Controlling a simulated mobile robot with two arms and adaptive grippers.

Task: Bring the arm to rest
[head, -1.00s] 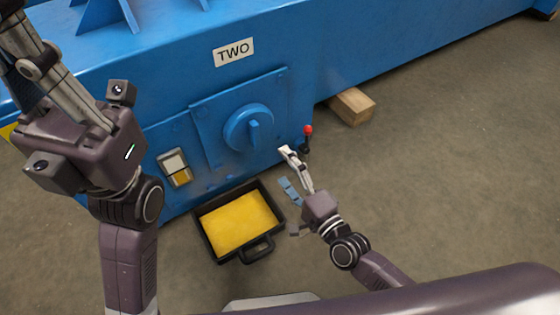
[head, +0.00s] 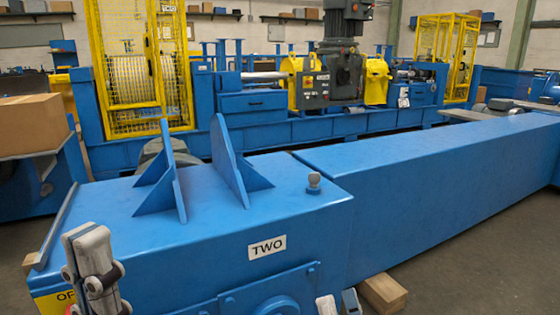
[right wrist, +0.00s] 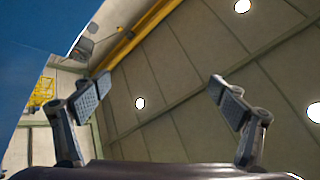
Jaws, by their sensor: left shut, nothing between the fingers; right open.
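My left gripper (head: 90,256) shows at the lower left of the head view, in front of the blue machine housing (head: 230,225) labelled TWO. Its fingers point up and are together, with nothing between them. My right gripper (head: 338,303) shows only by its fingertips at the bottom edge, in front of the same housing. In the right wrist view its two fingers (right wrist: 160,98) are spread wide, empty, and point toward the ceiling. The rest of both arms is out of view below.
Two upright blue brackets (head: 228,165) and a small knob (head: 314,182) stand on the housing. A wooden block (head: 384,293) lies on the floor, which is clear at the lower right. A cardboard box (head: 32,125) stands at left.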

